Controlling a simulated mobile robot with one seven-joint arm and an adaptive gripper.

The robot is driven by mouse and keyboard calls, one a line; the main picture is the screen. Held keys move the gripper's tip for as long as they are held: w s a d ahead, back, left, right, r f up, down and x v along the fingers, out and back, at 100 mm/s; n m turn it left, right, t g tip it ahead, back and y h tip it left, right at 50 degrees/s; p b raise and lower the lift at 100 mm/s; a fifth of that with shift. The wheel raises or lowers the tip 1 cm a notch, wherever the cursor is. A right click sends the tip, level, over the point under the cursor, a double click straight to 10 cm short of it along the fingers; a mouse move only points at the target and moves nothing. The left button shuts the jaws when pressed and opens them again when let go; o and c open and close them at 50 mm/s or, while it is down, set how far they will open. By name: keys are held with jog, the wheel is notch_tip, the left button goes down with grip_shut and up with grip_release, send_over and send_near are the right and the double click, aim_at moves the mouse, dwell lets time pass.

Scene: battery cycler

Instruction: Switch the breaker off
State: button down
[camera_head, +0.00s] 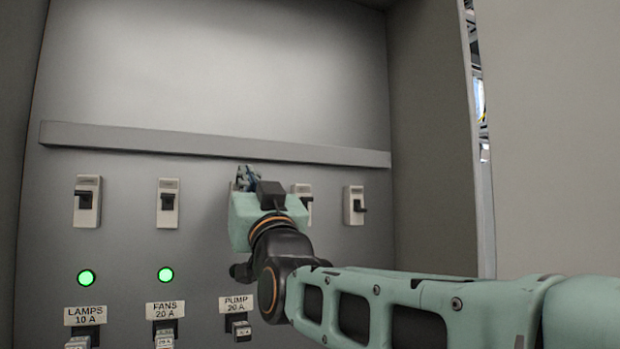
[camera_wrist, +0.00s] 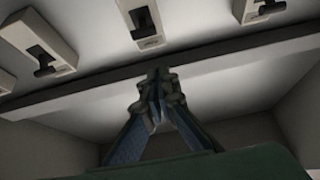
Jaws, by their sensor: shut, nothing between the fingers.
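A row of pale breakers with dark levers is on the cabinet's back panel. In the head view, the first (camera_head: 87,212) is above the LAMPS 10 A label (camera_head: 86,315) and the second (camera_head: 168,214) above the FANS 20 A label (camera_head: 165,309). One at the far right (camera_head: 353,217) is clear; another (camera_head: 304,189) is partly covered by my arm. My gripper (camera_head: 246,178) is shut and empty above the PUMP 20 A label (camera_head: 237,304), hiding the panel behind it. In the wrist view, the shut fingertips (camera_wrist: 160,82) point toward a middle breaker (camera_wrist: 148,35); contact is unclear.
A grey rail (camera_head: 130,139) runs across the panel above the breakers. Green lights glow above LAMPS (camera_head: 86,278) and FANS (camera_head: 165,274). Small blocks hang below the labels. The cabinet's right wall (camera_head: 430,150) stands beside the row. The panel above the rail is bare.

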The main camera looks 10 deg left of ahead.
jog(key=f, duration=0.4)
jog(key=shift+w+a, duration=0.15)
jog(key=shift+w, duration=0.15)
jog(key=shift+f+b, duration=0.2)
jog(key=shift+b, duration=0.2)
